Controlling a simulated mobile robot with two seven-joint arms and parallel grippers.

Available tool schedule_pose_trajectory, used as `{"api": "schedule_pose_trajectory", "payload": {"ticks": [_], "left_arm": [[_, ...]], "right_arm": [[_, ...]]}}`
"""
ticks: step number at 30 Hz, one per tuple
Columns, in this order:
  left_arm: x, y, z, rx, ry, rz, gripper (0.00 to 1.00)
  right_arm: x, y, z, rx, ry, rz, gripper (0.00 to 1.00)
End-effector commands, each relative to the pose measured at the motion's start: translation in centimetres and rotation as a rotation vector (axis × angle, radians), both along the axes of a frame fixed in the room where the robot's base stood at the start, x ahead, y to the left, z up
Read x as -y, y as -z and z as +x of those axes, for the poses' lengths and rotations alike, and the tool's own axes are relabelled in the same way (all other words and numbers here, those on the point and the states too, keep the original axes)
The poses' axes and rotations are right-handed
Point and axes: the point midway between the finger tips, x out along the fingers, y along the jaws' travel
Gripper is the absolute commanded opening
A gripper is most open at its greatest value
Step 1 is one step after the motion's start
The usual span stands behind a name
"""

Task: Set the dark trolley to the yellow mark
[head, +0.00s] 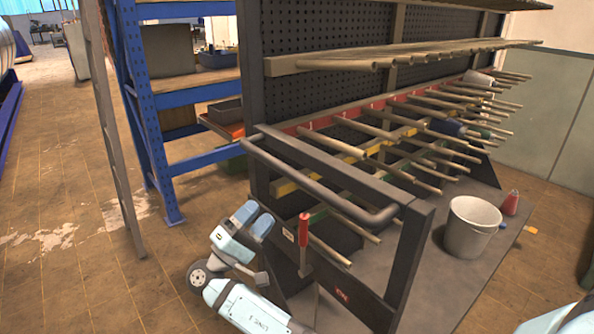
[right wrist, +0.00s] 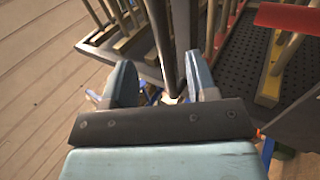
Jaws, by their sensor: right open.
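The dark trolley is a tall rack with pegboard panels, a flat deck (head: 480,275) and a dark push handle (head: 335,198) across its near end. My right gripper (head: 254,220) is open and empty, low beside the left side of that end, below the handle. In the right wrist view its two blue fingers (right wrist: 160,75) stand apart, with a dark bar of the trolley (right wrist: 160,35) showing between them. I cannot tell whether the bar is between the fingertips or beyond them. A small orange-yellow patch (head: 530,230) shows past the deck's right edge; I cannot tell if it is the mark.
The trolley carries rods on arms, a pale bucket (head: 472,227) and a red cone-shaped item (head: 510,203). A blue shelf rack (head: 145,105) stands close behind on the left, with a leaning grey post (head: 115,150). The tiled floor (head: 60,240) at left is clear.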

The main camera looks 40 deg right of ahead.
Motion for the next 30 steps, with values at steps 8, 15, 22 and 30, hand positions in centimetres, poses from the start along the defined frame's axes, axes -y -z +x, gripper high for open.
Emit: {"api": "schedule_pose_trajectory", "payload": {"ticks": [8, 15, 22, 30], "left_arm": [[0.0, -1.6, 0.0, 0.0, 0.0, 0.0, 0.53], [0.0, -3.4, 0.0, 0.0, -0.001, -0.001, 0.53], [0.0, -4.5, 0.0, 0.0, -0.001, -0.001, 0.53], [0.0, -4.7, 0.0, 0.001, -0.002, 0.001, 0.53]], "right_arm": [[3.1, -2.6, 0.2, 0.005, 0.005, -0.007, 0.53], [7.4, -5.5, 0.5, 0.005, 0.004, -0.006, 0.53], [10.3, -7.3, 0.8, 0.005, 0.003, -0.005, 0.53], [11.4, -7.8, 0.8, 0.004, 0.002, -0.004, 0.53]]}}
